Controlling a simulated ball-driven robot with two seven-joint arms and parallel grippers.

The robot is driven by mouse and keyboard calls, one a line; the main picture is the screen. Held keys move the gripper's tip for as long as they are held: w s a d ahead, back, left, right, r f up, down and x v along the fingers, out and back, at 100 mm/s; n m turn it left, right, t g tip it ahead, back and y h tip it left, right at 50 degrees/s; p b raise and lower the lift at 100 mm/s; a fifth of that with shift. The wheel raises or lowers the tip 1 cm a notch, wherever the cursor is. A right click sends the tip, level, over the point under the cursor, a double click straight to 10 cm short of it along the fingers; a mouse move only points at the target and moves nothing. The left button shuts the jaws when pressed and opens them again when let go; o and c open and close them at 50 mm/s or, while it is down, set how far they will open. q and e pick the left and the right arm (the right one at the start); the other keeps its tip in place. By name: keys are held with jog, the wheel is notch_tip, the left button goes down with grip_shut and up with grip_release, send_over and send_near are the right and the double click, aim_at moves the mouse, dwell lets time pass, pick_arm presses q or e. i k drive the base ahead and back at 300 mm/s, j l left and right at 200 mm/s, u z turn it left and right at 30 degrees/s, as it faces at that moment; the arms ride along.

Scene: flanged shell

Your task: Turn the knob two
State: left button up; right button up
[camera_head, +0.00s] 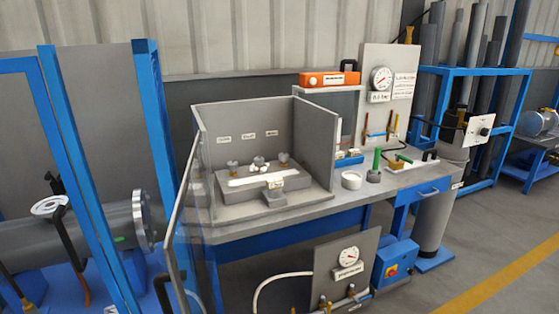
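Three small grey knob-like fittings stand in a row on a grey block (298,183) inside a grey three-sided enclosure on the workbench. The left fitting (232,165), the middle fitting (258,162) and the right fitting (283,158) each have a small white label on the wall behind. The label writing is too small to read, so I cannot tell which one is called two. White shapes surround the middle one. Neither of my grippers is in view.
A clear panel (186,215) stands at the enclosure's left side. Blue posts (152,115) and a large grey flanged pipe (100,228) are on the left. A white cup (351,180) and green-handled parts (376,160) stand on the bench's right. A gauge panel (340,275) stands low in front.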

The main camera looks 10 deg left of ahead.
aim_at(259, 162)
jog(key=i+l, duration=0.2)
jog(key=l, duration=0.15)
jog(key=i+l, duration=0.2)
jog(key=l, duration=0.15)
jog(key=i+l+u, duration=0.1)
jog(key=l, duration=0.3)
jog(key=i+j, duration=0.05)
jog(key=i, duration=0.05)
